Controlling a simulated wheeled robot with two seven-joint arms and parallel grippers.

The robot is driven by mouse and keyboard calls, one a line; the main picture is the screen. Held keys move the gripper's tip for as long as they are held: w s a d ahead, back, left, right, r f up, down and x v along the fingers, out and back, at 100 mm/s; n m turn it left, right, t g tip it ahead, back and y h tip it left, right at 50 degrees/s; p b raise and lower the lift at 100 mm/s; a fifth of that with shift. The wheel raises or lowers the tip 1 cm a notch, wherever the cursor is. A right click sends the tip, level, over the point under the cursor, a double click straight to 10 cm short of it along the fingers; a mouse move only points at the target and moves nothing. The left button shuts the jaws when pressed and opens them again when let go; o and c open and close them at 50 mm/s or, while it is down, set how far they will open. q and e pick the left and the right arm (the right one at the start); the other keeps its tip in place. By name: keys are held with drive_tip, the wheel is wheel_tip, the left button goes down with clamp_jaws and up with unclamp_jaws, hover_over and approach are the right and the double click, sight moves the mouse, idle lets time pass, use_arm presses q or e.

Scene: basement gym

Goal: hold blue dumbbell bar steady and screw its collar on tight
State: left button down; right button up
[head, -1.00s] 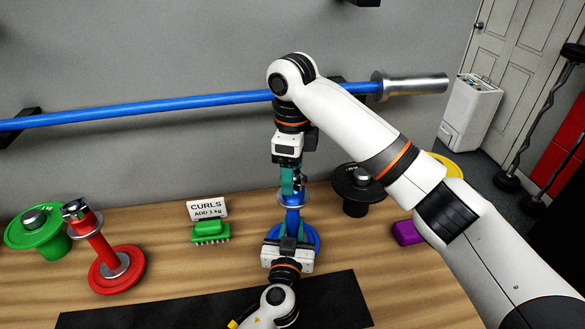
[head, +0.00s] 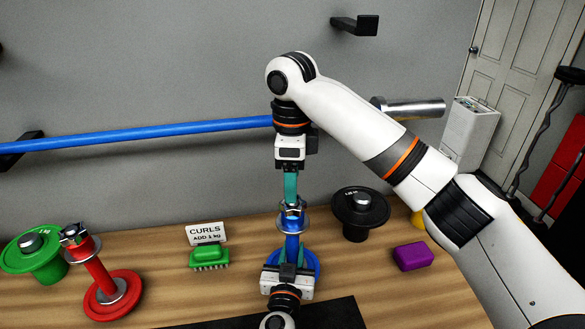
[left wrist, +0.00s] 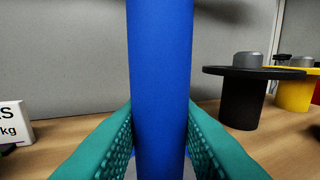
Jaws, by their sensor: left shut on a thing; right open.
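The blue dumbbell bar (head: 292,243) stands upright on the table, with a blue plate (head: 313,262) around its lower part. My left gripper (head: 291,262) is shut on the bar low down; in the left wrist view, its teal pads press on both sides of the blue shaft (left wrist: 160,70). One finger mostly hides the other, and contact with the collar cannot be made out.
On the wooden table (head: 170,292) a red dumbbell (head: 100,275) and green weight (head: 38,257) stand left, beside a CURLS sign (head: 206,233) and green brush (head: 209,257). A black weight (head: 360,212) and purple block (head: 413,256) are right. A long blue bar (head: 150,134) hangs behind.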

use_arm(q)
drive_tip(key=shift+f, duration=0.1)
use_arm(e)
drive_tip(key=n, duration=0.3)
drive_tip(key=shift+r+n, duration=0.15)
drive_tip(key=shift+n, duration=0.25)
drive_tip(key=n, duration=0.4)
drive_tip(key=shift+r, duration=0.15)
drive_tip(key=n, duration=0.6)
drive_tip(key=shift+r, duration=0.15)
drive_tip(key=n, duration=0.6)
drive_tip(key=shift+r+n, duration=0.2)
drive_tip(key=shift+n, duration=0.1)
drive_tip(key=n, duration=0.4)
drive_tip(key=shift+r, duration=0.1)
drive_tip(key=n, duration=0.4)
drive_tip(key=shift+r, duration=0.15)
drive_tip(key=n, duration=0.4)
drive_tip(key=shift+r, duration=0.1)
drive_tip(key=n, duration=0.6)
drive_tip(key=shift+r, duration=0.2)
drive_tip(key=n, duration=0.4)
drive_tip(key=shift+r, duration=0.15)
drive_tip(key=n, duration=0.5)
drive_tip(key=shift+r+n, duration=0.15)
drive_tip(key=shift+n, duration=0.15)
